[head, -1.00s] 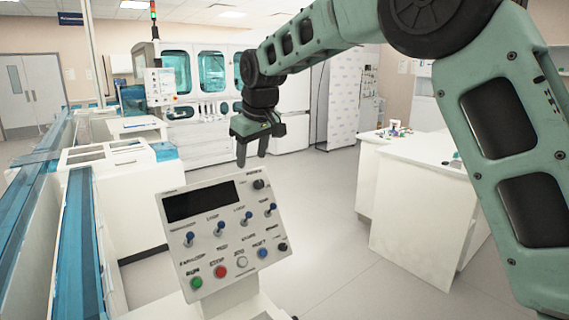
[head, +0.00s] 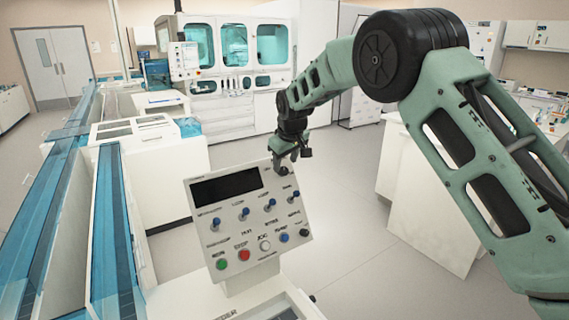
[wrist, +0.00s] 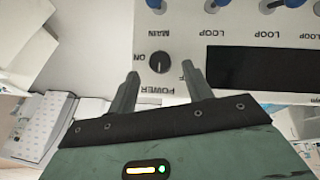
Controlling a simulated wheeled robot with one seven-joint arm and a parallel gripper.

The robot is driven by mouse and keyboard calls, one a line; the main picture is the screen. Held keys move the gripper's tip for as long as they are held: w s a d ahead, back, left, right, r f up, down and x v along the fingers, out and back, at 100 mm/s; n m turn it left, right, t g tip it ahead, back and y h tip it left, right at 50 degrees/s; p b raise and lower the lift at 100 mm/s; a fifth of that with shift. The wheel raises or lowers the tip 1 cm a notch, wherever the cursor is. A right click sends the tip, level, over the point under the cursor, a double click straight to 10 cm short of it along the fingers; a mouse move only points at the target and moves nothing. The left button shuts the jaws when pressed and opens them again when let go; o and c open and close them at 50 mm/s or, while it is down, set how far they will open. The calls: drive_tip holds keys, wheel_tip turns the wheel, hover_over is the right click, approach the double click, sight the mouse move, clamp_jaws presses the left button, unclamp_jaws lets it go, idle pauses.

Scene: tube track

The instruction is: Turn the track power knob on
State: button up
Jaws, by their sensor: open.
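The power knob (wrist: 159,62) is a small round black knob on the white control panel (head: 213,238). In the wrist view it appears upside down, between the printed words MAIN and POWER, with ON at its left. Its pale pointer mark looks roughly vertical in that view. My gripper (wrist: 160,74) is open, with one fingertip on each side of the knob's lower edge and a gap on both sides. I cannot tell how deep the fingertips reach. In the head view my gripper (head: 290,164) is at the panel's top right corner and mostly hides the knob.
The panel has a dark display (head: 226,186), several blue toggle switches and a bottom row of coloured buttons, including a red button (head: 243,254). Blue-sided track (head: 118,235) runs along the left. A white counter (head: 425,200) stands at the right, with open floor between.

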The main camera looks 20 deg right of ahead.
sight(284, 170)
drive_tip(key=shift+p+x, duration=0.45)
drive_tip(key=shift+x, duration=1.45)
drive_tip(key=c, duration=1)
drive_tip(key=shift+o, duration=0.2)
